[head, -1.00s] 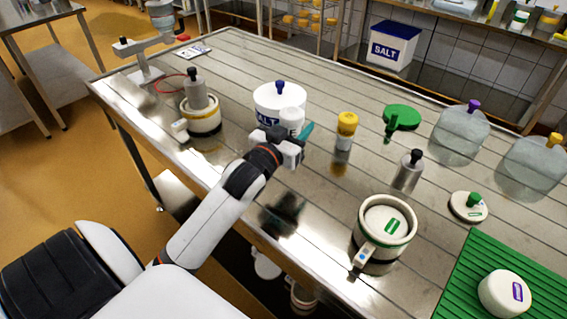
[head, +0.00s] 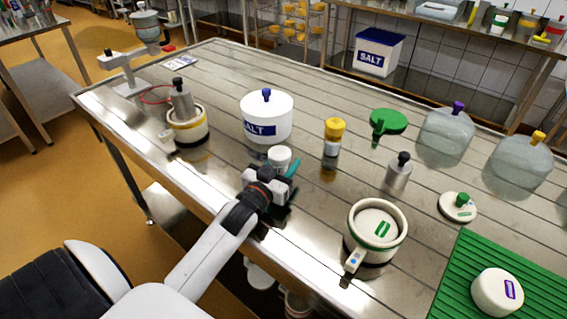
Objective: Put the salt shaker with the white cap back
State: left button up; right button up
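The salt shaker with the white cap (head: 279,155) is in the head view, in front of the salt tub. My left gripper (head: 279,168) is around its lower part and appears shut on it; a teal piece shows at its right side. The shaker's body is mostly hidden by the gripper, and I cannot tell how far it is above the table. A similar shaker with a yellow cap (head: 333,137) stands upright on the steel table, right of it and apart. The white tub labelled SALT (head: 267,115) with a blue knob stands behind. My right gripper is not in view.
Right of my gripper stand a mould with a green-marked lid (head: 376,232) and a steel weight (head: 398,172). Another mould under a weight (head: 188,127) is at left. A green mat (head: 470,275) lies at front right. Steel tabletop is bare between the yellow-capped shaker and the green-marked mould.

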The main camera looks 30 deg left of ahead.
pick_arm(q)
jog(key=o, duration=1)
jog(key=shift+r, duration=0.2)
jog(key=s, duration=1)
jog(key=shift+s+d+f+b, duration=0.15)
jog(key=shift+s+d+b, duration=0.2)
jog(key=shift+d+b, duration=0.05)
jog(key=shift+s, duration=0.65)
